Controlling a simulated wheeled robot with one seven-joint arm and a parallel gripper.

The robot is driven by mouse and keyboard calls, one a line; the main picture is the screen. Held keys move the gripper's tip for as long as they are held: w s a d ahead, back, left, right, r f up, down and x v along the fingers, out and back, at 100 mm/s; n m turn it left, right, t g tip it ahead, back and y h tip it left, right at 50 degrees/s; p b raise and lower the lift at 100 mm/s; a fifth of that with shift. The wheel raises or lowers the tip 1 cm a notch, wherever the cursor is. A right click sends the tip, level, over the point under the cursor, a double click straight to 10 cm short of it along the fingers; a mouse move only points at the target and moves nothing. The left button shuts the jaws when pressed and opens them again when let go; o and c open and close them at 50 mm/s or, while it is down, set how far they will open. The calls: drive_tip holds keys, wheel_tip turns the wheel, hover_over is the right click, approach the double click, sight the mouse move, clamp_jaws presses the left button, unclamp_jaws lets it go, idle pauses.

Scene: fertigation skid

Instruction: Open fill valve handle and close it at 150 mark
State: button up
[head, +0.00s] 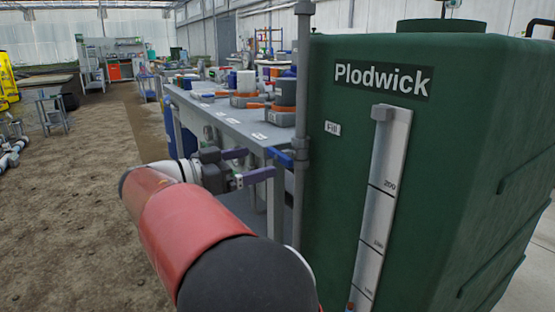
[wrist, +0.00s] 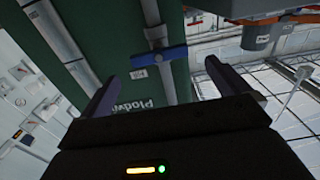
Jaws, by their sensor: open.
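The blue fill valve handle (head: 281,157) sits on the grey vertical pipe (head: 302,90) beside the green Plodwick tank (head: 460,150). In the wrist view the handle (wrist: 172,55) lies crosswise to the pipe. My gripper (head: 261,162) is open and empty just left of the handle. In the wrist view the handle lies ahead, between the spread fingers of my gripper (wrist: 162,68), apart from both. The white level gauge (head: 383,180) on the tank front shows a 200 mark and lower marks.
A "Fill" label (head: 333,128) is on the tank near the pipe. A grey workbench (head: 225,118) with several pumps and containers stands behind my gripper. The dirt floor (head: 80,200) on the left is open.

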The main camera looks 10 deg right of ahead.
sight(277, 157)
drive_tip(key=x, duration=0.7)
drive_tip(key=shift+d, duration=0.2)
drive_tip(key=c, duration=0.9)
drive_tip(key=shift+f, duration=0.1)
